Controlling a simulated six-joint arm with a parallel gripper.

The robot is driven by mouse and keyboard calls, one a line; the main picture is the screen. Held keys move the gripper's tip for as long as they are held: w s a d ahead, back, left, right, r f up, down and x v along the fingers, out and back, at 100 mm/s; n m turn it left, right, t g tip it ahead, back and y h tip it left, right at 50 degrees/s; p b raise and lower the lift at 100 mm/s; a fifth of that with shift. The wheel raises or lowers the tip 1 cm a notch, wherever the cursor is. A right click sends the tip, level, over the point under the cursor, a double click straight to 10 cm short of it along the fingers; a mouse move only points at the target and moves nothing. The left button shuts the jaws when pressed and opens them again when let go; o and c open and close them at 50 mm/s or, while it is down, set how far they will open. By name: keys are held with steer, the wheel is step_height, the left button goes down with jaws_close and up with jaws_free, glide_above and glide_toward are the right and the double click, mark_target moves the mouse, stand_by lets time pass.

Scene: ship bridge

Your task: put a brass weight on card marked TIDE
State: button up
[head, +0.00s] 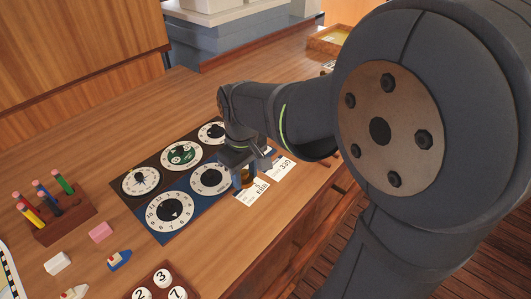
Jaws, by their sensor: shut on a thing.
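My gripper (246,172) points down over the near-right edge of the dial panel and is shut on a small brass weight (248,180), mostly hidden between the fingers. A white card (252,194) lies right below it, partly covered by the gripper. Its visible print seems to read "5" and "EBB"; I cannot make out the word TIDE. A second white card (281,167) to its right shows "330", its top partly hidden by my arm. I cannot tell whether the weight touches the first card.
A panel of round dials (167,217) lies left of the cards. The desk behind the panel is clear.

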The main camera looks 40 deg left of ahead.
mark_target(247, 195)
steer(key=shift+f, duration=2.2)
steer(key=shift+f, duration=0.4)
steer(key=o, duration=1.2)
step_height(247, 195, up, 17)
steer(key=shift+r, duration=0.2)
steer(key=shift+f, duration=0.1)
step_height(247, 195, down, 17)
steer(key=shift+f, duration=0.15)
